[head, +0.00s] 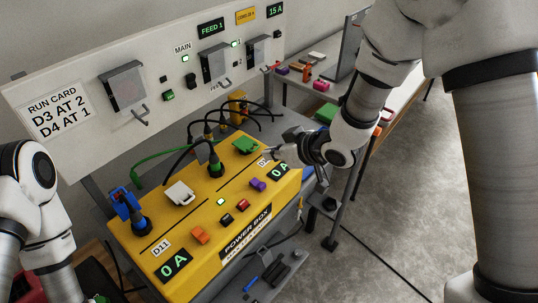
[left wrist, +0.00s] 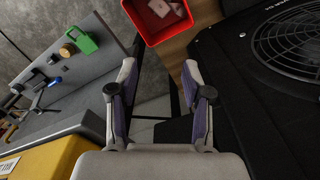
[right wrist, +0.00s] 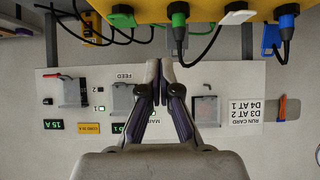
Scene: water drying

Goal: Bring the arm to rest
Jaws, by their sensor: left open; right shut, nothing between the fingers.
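My right arm reaches in from the upper right in the head view. Its gripper (head: 276,152) is near the right end of the yellow power box (head: 150,262), close to a green plug cover (head: 245,145); I cannot tell whether they touch. In the right wrist view this gripper (right wrist: 161,65) has its fingertips together and holds nothing. In the head view my left arm shows at the left edge, its gripper out of frame. In the left wrist view the left gripper (left wrist: 160,75) has its fingers apart, with nothing between them.
A white panel (head: 75,90) with switches and a run card stands behind the box. A side table (head: 305,88) holds small coloured items. A red bin (left wrist: 157,40) shows in the left wrist view.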

